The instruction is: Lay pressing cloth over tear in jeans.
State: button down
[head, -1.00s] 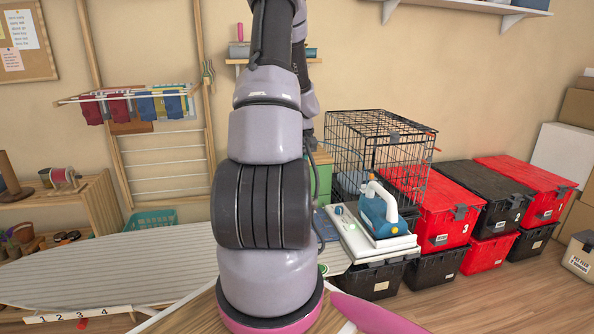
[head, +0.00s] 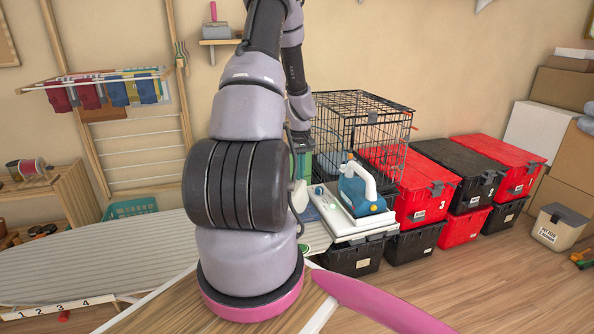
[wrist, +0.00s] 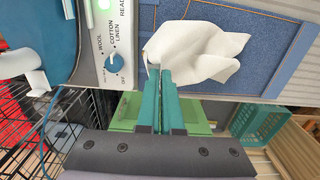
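The white pressing cloth (wrist: 205,50) is crumpled and bunched in the wrist view. My gripper (wrist: 158,72) has its teal fingers close together at the cloth's lower left edge and appears shut on it. Blue denim with brown stitching, the jeans (wrist: 262,62), lies behind and below the cloth. The tear is not visible.
The iron (head: 362,190) stands on a white station with a dial (wrist: 114,62), just left of the cloth in the wrist view. A wire crate (head: 360,130) and red and black totes (head: 420,195) stand behind and right. The striped ironing board (head: 100,255) extends left.

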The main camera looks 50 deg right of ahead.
jog(key=s+d+f, duration=0.2)
jog(key=d+f, duration=0.1)
jog(key=f, duration=0.4)
jog(key=shift+s+d, duration=0.3)
jog(key=shift+d, duration=0.1)
grip_release()
dwell(0.7)
jog(key=shift+r, duration=2.75)
notch_tip(320, 180, up, 11)
